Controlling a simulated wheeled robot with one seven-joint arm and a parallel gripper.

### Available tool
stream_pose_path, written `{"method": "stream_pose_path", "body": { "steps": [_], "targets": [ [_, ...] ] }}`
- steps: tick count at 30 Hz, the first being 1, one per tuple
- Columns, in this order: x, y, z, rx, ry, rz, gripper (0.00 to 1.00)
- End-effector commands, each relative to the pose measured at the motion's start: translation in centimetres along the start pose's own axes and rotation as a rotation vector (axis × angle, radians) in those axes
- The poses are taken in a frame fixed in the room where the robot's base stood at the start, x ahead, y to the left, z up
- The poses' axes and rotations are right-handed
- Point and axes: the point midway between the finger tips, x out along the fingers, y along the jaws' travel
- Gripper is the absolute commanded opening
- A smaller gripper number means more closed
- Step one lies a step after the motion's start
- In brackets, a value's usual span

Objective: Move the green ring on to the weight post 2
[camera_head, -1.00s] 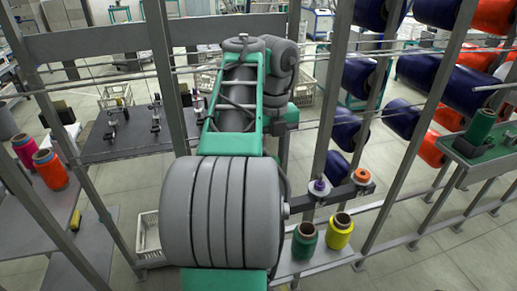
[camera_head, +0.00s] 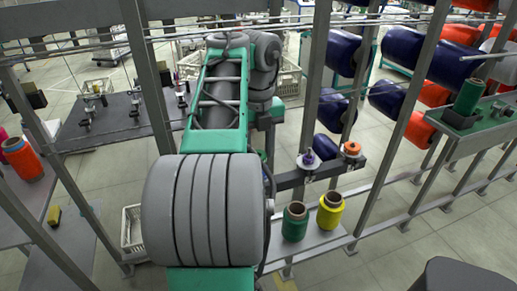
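I cannot make out a green ring in this view. A purple ring (camera_head: 308,159) and an orange ring (camera_head: 351,149) sit on the dark bar (camera_head: 293,179) that sticks out to the right of the machine. They seem to be around small posts, but I cannot tell which is weight post 2. My gripper is not in view. A dark rounded shape at the lower right edge may be part of my arm.
A green spool (camera_head: 294,222) and a yellow spool (camera_head: 330,211) stand on a shelf below the bar. Upright frame posts (camera_head: 408,125) stand to the right. Another green spool (camera_head: 468,98) stands on a green tray (camera_head: 478,130).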

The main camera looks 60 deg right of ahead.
Motion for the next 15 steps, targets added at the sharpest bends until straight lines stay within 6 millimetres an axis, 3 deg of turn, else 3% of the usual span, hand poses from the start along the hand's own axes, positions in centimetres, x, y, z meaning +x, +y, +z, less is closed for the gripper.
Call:
{"method": "stream_pose_path", "body": {
  "steps": [15],
  "targets": [
    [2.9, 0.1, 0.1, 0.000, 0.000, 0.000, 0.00]
  ]
}}
